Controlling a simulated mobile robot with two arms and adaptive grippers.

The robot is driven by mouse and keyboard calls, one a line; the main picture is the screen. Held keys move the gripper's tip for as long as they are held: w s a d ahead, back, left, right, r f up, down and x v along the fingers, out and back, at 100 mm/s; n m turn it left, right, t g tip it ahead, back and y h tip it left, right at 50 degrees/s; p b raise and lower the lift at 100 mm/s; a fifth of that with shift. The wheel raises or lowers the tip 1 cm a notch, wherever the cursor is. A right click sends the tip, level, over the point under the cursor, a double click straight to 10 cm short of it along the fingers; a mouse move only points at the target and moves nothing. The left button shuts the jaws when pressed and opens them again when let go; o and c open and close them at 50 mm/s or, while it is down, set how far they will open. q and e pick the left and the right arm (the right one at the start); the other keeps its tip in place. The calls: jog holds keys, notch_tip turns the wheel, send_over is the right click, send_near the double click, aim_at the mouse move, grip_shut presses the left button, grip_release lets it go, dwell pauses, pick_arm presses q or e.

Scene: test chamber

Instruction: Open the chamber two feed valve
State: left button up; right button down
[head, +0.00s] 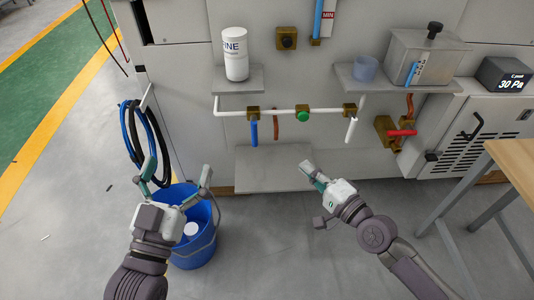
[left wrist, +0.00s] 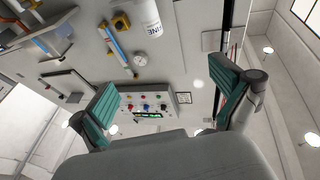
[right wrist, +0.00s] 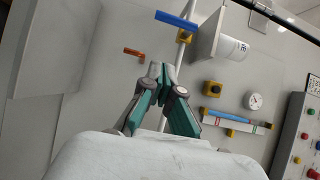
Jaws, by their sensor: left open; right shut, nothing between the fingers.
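A white pipe (head: 285,111) runs level across the chamber wall with several brass valves. The left valve has a blue lever (head: 254,132) hanging down; it also shows in the right wrist view (right wrist: 176,20). The middle one has a green knob (head: 303,116). The right one has a white lever (head: 351,129) hanging down. A red-handled valve (head: 402,133) sits farther right. No label shows which is chamber two's feed. My right gripper (head: 308,168) is shut and empty, below the pipe and apart from the valves. My left gripper (head: 179,170) is open and empty above the bucket.
A blue bucket (head: 197,245) stands on the floor under my left gripper. Hoses (head: 133,140) hang at the left. A low grey ledge (head: 270,169) juts out under the pipe. A white bottle (head: 234,55) stands on a shelf. A table (head: 515,155) is at the right.

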aim_at(254, 130)
pick_arm(q)
jog(key=shift+s+r, duration=0.1)
jog(key=shift+r, duration=0.1)
pick_arm(e)
jog(key=shift+r, duration=0.15)
jog(key=shift+a, duration=0.1)
pick_arm(q)
jog(key=shift+s+r+t+h, duration=0.2)
jog(key=shift+r+t, duration=0.15)
jog(key=shift+r, duration=0.15)
jog(key=shift+s+r+t+h, duration=0.15)
jog(key=shift+r+t+h, duration=0.05)
jog(key=shift+r+t, duration=0.2)
pick_arm(e)
jog(key=s+a+x, duration=0.1)
jog(key=a+x, duration=0.1)
jog(key=x, duration=1)
jog(key=shift+a, duration=0.4)
pick_arm(q)
jog(key=shift+b, duration=0.3)
